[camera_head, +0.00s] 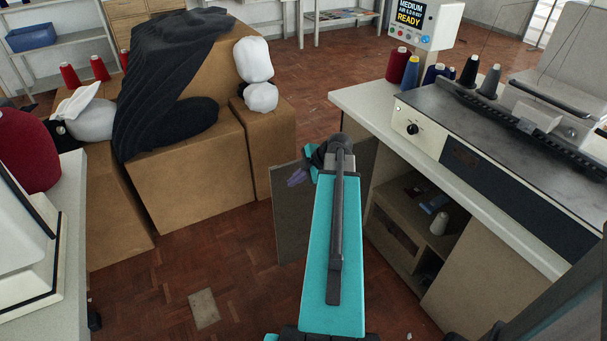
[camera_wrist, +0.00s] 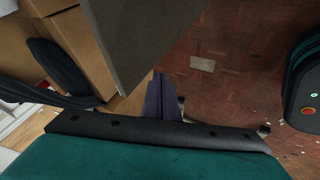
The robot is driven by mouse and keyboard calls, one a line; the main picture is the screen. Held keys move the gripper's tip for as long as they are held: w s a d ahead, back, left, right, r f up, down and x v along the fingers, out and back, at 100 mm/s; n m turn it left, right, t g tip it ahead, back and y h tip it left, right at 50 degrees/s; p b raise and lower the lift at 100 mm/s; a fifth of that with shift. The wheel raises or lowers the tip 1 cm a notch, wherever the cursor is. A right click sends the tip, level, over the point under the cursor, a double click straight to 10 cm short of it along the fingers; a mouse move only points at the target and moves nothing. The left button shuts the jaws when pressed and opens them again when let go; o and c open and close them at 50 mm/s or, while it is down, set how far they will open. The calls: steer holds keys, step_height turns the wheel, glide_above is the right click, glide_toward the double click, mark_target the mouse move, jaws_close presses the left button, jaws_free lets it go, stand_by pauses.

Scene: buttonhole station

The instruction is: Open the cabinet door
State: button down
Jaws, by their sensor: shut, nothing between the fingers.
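The cabinet door (camera_head: 292,225) is a grey-brown panel standing swung out from the cabinet (camera_head: 462,282) under the machine table. The cabinet's front is open and its shelves show. My teal arm hides the middle of the door. My gripper (camera_head: 292,180), with purple fingers, is by the door's upper left part. In the wrist view the door (camera_wrist: 150,38) is a large dark panel, with its corner close to my gripper (camera_wrist: 158,76). The fingers are shut with nothing between them. I cannot tell whether they touch the door.
Cardboard boxes (camera_head: 188,168) with dark cloth on them stand to the left. The machine table (camera_head: 500,225) carries thread cones (camera_head: 469,70) and a machine. A white-topped table (camera_head: 72,245) is at the near left. The wooden floor (camera_head: 235,260) between boxes and door is clear.

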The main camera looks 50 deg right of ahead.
mark_target(289, 173)
steer(key=shift+w+d+f+p, duration=0.1)
steer(key=shift+w+d, duration=0.15)
steer(key=shift+w, duration=0.4)
steer(key=shift+w+d+r+p, duration=0.1)
steer(key=shift+w+d, duration=0.2)
steer(key=shift+w, duration=0.3)
steer(key=shift+w+d+f+p, duration=0.1)
steer(key=shift+w+d, duration=0.15)
steer(key=shift+w, duration=0.4)
